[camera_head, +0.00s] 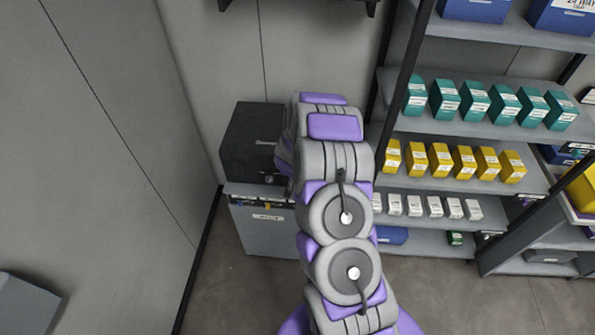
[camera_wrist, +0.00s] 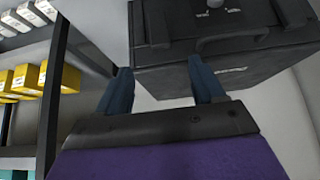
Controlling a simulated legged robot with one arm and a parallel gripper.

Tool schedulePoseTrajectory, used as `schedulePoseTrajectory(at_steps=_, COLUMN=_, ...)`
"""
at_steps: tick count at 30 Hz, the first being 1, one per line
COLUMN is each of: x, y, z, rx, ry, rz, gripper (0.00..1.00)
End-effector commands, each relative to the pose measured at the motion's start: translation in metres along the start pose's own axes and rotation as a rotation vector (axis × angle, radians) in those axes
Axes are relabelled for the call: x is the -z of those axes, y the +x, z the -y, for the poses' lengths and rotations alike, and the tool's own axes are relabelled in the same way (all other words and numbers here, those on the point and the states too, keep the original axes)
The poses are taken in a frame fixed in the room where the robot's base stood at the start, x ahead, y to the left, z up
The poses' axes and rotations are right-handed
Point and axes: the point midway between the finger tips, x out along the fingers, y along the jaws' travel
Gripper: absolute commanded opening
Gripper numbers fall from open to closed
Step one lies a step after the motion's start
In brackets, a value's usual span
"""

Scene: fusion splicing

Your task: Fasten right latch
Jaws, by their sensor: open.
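A black case (camera_head: 250,148) stands on a grey cabinet by the wall in the head view. In the wrist view the case (camera_wrist: 255,68) fills the upper right, with a handle (camera_wrist: 232,42) and a round knob (camera_wrist: 215,3) on the face toward me. A narrow upright latch-like piece (camera_wrist: 158,25) shows at the left of that face. My gripper (camera_wrist: 160,68) is open, its two blue fingers apart and nothing between them. The fingertips point at the case below the latch-like piece; I cannot tell whether they touch it. My arm hides the gripper in the head view.
The grey cabinet (camera_head: 265,232) bears the case close to the left wall. A shelf rack (camera_head: 440,185) with teal, yellow and white boxes stands right of my arm. Its dark post (camera_wrist: 55,95) is close at the left in the wrist view. Open floor (camera_head: 235,290) lies in front.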

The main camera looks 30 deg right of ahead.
Motion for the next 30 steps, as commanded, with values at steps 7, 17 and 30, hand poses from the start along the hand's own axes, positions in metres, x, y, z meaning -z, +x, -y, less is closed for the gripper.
schedulePoseTrajectory(at_steps=7, x=0.000, y=-0.017, z=0.000, rx=0.000, ry=-0.002, rz=0.000, gripper=0.68)
schedulePoseTrajectory(at_steps=17, x=0.000, y=-0.018, z=0.000, rx=-0.001, ry=-0.001, rz=0.000, gripper=0.68)
schedulePoseTrajectory(at_steps=30, x=-0.003, y=-0.032, z=0.023, rx=0.067, ry=-0.015, rz=0.020, gripper=0.68)
